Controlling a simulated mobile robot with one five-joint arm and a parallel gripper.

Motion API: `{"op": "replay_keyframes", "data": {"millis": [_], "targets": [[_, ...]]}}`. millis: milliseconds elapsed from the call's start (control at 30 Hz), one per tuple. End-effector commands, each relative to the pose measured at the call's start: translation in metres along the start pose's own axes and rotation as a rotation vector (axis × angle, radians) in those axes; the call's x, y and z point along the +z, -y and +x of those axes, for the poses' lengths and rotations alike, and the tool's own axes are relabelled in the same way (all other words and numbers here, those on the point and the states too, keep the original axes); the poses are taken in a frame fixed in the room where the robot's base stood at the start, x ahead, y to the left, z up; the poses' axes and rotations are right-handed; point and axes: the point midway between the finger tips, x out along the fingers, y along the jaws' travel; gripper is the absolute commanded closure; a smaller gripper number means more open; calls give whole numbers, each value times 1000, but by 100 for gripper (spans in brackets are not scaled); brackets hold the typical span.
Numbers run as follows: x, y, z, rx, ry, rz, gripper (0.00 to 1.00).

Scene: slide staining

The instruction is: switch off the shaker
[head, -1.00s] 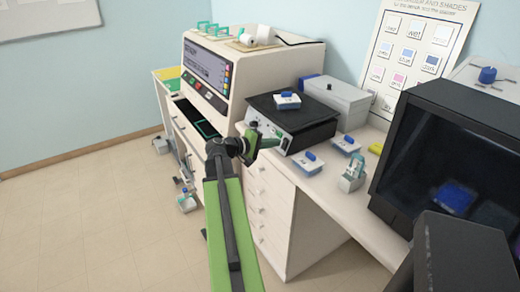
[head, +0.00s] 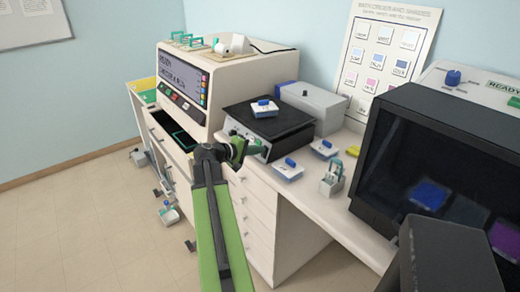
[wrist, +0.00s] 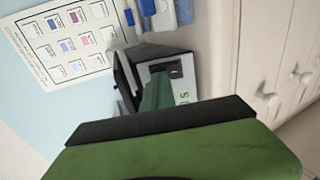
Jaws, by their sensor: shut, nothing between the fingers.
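The shaker (head: 280,127) is a pale box with a flat black top. It stands on the counter next to the large staining machine. A blue-and-white block (head: 264,108) sits on its top. In the wrist view the shaker's pale front panel (wrist: 184,88) carries a small black switch (wrist: 175,71); its on or off position cannot be told. My gripper (head: 258,150) is shut and empty, right in front of the shaker's front panel. In the wrist view its green fingers (wrist: 157,90) point at the panel beside the switch. Whether they touch it cannot be told.
The staining machine (head: 225,80) stands left, above an open drawer (head: 180,138). Blue-and-white blocks (head: 288,169) and a small clear holder (head: 332,178) lie on the counter right of the shaker. A grey box (head: 312,105) is behind it. A dark-fronted cabinet (head: 430,150) fills the right.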

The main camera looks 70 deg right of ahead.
Motion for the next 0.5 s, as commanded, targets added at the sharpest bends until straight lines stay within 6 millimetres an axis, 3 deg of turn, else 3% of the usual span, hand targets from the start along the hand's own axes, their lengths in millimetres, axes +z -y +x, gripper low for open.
{"op": "replay_keyframes", "data": {"millis": [167, 500], "targets": [[9, -8, 10, -51, 20, 5, 100], [7, -7, 5, -47, 17, 1, 100]]}}
